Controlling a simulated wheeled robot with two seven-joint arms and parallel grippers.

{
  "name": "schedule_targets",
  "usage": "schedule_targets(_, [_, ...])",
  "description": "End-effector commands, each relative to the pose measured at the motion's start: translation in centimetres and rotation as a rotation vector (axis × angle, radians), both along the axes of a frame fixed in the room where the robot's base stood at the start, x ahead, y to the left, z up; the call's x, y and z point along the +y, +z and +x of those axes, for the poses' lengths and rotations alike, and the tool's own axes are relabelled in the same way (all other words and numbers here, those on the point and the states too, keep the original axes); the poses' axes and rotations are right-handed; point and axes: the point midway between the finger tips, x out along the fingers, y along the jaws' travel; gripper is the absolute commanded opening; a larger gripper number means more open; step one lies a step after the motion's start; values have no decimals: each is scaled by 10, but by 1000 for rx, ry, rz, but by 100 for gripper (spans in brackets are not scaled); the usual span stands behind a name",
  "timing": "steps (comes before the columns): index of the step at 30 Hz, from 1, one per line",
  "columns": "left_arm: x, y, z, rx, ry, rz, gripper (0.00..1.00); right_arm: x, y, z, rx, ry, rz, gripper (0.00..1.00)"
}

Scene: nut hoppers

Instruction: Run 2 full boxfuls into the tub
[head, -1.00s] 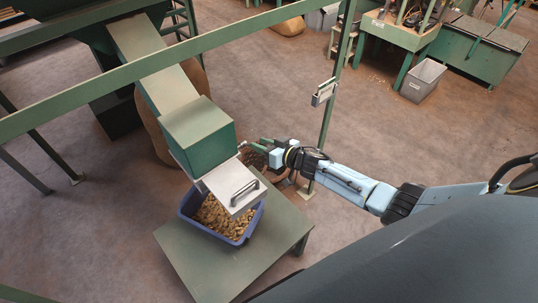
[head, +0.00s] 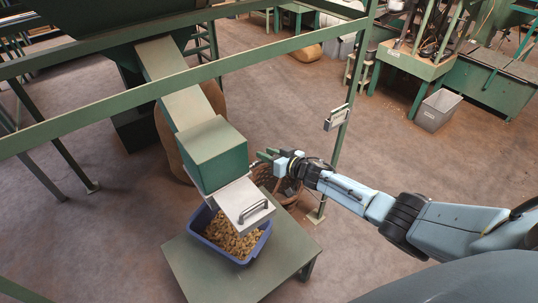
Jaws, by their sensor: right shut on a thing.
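The green box (head: 213,153) sits at the low end of a sloping chute (head: 170,80). A bare metal slide plate with a handle (head: 244,203) sticks out from under its front. Below it, a blue tub (head: 217,252) holds a layer of brown nuts (head: 236,240) and stands on a green table; the plate hides part of it. My right gripper (head: 268,156) is at the right side of the green box, shut on a small green lever-like part there; its fingertips are small and partly unclear. My left gripper is out of view.
The green table (head: 285,245) has bare room right of the tub. A wicker basket (head: 285,188) stands behind the right gripper. A brown sack (head: 180,150) is behind the chute. A green rail crosses above, joined to a post (head: 340,130). A grey bin (head: 438,110) stands farther off.

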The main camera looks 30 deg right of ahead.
Motion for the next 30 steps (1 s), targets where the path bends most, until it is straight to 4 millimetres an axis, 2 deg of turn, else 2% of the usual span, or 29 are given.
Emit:
schedule_targets(18, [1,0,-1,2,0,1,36,2,-4,-2,6,1,-1,0])
schedule_targets(19, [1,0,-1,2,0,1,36,2,-4,-2,7,2,-1,34])
schedule_targets(21, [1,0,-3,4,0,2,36,2,-3,-2,6,1,-1,43])
schedule_targets(23, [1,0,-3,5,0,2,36,2,-3,-1,6,2,-2,51])
schedule_targets(30, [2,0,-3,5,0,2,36,1,-2,-1,4,1,-1,51])
